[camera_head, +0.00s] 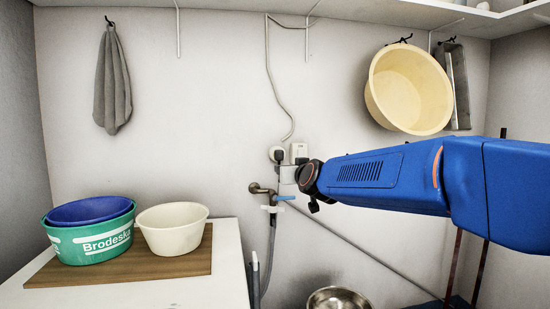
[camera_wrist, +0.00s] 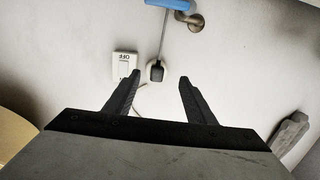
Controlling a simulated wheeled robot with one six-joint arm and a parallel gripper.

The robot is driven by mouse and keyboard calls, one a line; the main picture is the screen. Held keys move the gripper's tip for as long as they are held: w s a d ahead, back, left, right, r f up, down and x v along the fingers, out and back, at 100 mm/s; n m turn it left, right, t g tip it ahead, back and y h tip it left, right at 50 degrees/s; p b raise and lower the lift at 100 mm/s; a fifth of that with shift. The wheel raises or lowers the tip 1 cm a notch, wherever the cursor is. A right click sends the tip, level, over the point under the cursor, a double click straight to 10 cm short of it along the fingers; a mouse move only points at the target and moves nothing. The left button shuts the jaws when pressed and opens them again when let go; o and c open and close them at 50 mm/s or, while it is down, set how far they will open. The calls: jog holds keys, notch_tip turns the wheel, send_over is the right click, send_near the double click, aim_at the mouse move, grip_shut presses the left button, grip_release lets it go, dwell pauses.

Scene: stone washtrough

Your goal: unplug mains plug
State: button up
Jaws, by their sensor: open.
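The dark mains plug (camera_head: 278,155) sits in a round white socket on the back wall. In the wrist view the plug (camera_wrist: 156,71) shows between the fingertips of my gripper (camera_wrist: 160,77), with a dark cord running from it towards the blue tap handle. My gripper is open, its two dark fingers either side of the plug in the picture. I cannot tell how far the tips are from the wall. In the head view my blue arm reaches in from the right, and the fingers cannot be made out.
A white switch (camera_head: 299,152) marked OFF in the wrist view (camera_wrist: 124,65) is beside the socket. A tap with a blue handle (camera_head: 285,198) is below. A yellow basin (camera_head: 408,90) hangs at right. Tubs stand on a wooden board (camera_head: 120,270) at left.

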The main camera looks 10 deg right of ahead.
aim_at(280, 156)
jog(key=shift+m+t+h, duration=0.3)
jog(key=shift+t+h, duration=0.1)
jog(key=shift+t, duration=0.1)
jog(key=w+r, duration=0.2)
jog(key=w, duration=0.1)
jog(key=shift+w+a, duration=0.2)
jog(key=shift+w, duration=0.05)
jog(key=shift+w, duration=4.45)
grip_shut()
jog(key=shift+s, duration=0.1)
jog(key=shift+s, duration=2.85)
